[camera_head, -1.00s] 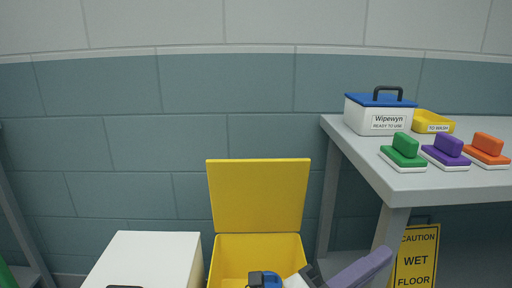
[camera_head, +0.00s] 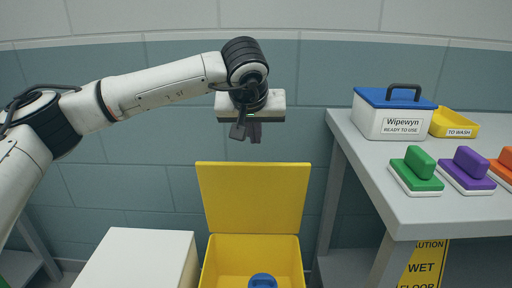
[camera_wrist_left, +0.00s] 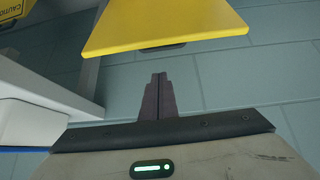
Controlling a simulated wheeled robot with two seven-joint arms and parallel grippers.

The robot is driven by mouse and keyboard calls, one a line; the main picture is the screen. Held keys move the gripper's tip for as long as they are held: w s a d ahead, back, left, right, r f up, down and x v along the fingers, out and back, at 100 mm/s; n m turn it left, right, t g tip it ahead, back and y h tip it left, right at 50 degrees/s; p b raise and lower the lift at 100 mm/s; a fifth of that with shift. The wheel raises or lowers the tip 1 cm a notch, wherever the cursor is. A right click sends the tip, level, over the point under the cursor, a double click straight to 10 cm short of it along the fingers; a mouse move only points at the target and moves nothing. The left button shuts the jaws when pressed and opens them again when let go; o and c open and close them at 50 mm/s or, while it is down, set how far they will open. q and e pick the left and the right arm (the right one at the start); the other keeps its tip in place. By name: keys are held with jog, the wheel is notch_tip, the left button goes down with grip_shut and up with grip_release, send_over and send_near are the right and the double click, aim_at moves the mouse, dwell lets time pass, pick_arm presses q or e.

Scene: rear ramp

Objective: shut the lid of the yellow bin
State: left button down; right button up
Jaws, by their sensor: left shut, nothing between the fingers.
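The yellow bin (camera_head: 300,262) stands on the floor at the bottom centre of the head view. Its lid (camera_head: 252,198) is open, standing up at the back and tilted slightly backward. My left gripper (camera_head: 254,140) is shut and empty, pointing down above the lid's top edge and apart from it in the picture. In the left wrist view the shut fingers (camera_wrist_left: 157,80) point toward the yellow lid (camera_wrist_left: 155,27), with a gap showing between them. A blue item (camera_head: 262,280) shows inside the bin, cut off by the picture edge. My right gripper is out of view.
A white box (camera_head: 138,262) stands just left of the bin. A grey table (camera_head: 425,208) at the right holds a blue-lidded box (camera_head: 395,114), a yellow tray (camera_head: 455,122) and coloured brushes (camera_head: 415,172). A yellow caution sign (camera_head: 424,266) stands below it. The tiled wall is behind.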

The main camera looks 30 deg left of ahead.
pick_arm(q)
jog(key=shift+y, duration=0.3)
jog(key=w+a+f+b, duration=0.1)
jog(key=f, duration=0.1)
jog(key=w+a+f, duration=0.1)
jog(key=f, duration=0.2)
jog(key=w+a+f+b, duration=0.1)
jog(key=f, duration=0.1)
jog(key=shift+f+b, duration=0.3)
jog(key=shift+d, duration=0.1)
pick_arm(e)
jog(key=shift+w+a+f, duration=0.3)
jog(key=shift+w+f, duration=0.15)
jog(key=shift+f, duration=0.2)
pick_arm(q)
jog(key=shift+s+d, duration=0.1)
